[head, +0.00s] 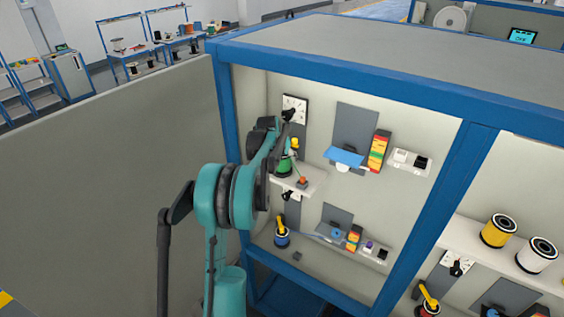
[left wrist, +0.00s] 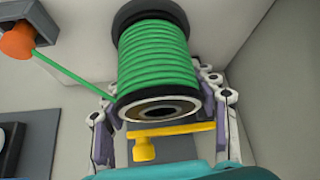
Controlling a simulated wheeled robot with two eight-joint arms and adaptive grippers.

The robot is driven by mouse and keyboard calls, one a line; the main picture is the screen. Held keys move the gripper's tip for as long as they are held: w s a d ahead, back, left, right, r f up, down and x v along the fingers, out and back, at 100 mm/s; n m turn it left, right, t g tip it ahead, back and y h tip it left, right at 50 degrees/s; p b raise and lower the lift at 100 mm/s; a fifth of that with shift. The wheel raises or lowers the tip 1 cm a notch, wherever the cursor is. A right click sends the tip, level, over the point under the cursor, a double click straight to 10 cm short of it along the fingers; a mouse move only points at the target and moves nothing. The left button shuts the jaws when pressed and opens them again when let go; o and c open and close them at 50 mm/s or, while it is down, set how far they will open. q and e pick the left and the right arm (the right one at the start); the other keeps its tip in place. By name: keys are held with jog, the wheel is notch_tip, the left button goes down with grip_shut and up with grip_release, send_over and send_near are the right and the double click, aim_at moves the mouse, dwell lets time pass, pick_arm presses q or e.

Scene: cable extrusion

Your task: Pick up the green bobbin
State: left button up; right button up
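The green bobbin (head: 284,168) stands on a shelf in the cabinet, beside my teal left arm. In the left wrist view the bobbin (left wrist: 155,60) fills the upper middle, wound with green cable, its end flange facing the camera. In the head view the fingers are small and partly hidden by my arm. My right gripper is not in view.
A green strand runs to an orange part (left wrist: 17,40) at the upper left. A blue bobbin (head: 282,237) stands below. The blue cabinet frame (head: 225,115) and the grey side wall (left wrist: 285,80) bound the space.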

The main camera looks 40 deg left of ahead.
pick_arm(q)
jog(key=shift+c, duration=1.3)
